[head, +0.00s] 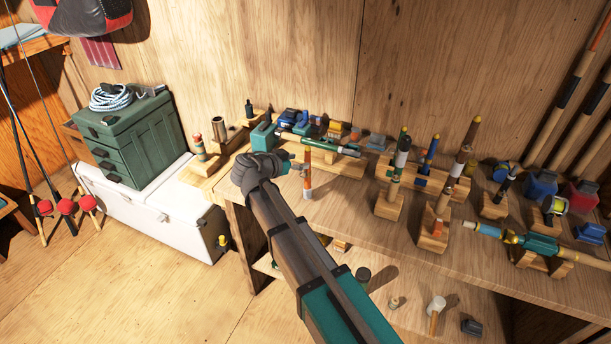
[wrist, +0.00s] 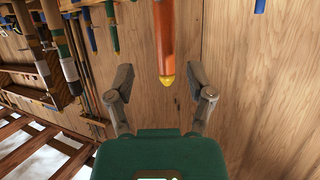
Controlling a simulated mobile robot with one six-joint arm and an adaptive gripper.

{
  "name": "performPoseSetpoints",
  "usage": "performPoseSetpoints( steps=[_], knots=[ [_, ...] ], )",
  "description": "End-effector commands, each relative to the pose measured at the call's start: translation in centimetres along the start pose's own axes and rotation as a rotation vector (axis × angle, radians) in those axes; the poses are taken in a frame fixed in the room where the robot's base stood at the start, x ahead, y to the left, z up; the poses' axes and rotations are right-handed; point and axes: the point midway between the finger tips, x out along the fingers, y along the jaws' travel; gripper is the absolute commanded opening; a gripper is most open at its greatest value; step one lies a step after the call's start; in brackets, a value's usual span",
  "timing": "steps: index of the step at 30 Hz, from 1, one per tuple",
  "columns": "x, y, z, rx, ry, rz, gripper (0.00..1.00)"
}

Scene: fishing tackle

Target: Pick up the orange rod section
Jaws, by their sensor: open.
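The orange rod section (head: 307,180) stands roughly upright near the front edge of the workbench, just right of my gripper (head: 296,166) in the head view. In the wrist view the orange rod section (wrist: 166,42) comes down from the top and ends in a yellow tip. That tip shows between the two spread fingers of my gripper (wrist: 159,76), with a gap on both sides. My gripper is open and holds nothing. I cannot tell how the rod's foot is held.
Other rod sections stand in wooden blocks (head: 387,207) to the right on the workbench (head: 345,215). A dark green rod (head: 318,146) lies across blocks behind. A green drawer box (head: 135,140) sits on a white cooler (head: 165,200) at left. Bare bench lies around the orange rod.

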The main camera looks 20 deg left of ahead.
Motion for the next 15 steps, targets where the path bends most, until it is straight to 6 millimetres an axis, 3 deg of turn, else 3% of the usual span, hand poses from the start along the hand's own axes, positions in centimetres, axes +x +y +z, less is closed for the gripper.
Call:
performPoseSetpoints(
  steps=[5,15],
  knots=[
    [0.5,-0.1,0.1,0.0,0.0,0.001,0.69],
    [4.1,-0.7,0.3,0.001,0.0,0.001,0.69]
  ],
)
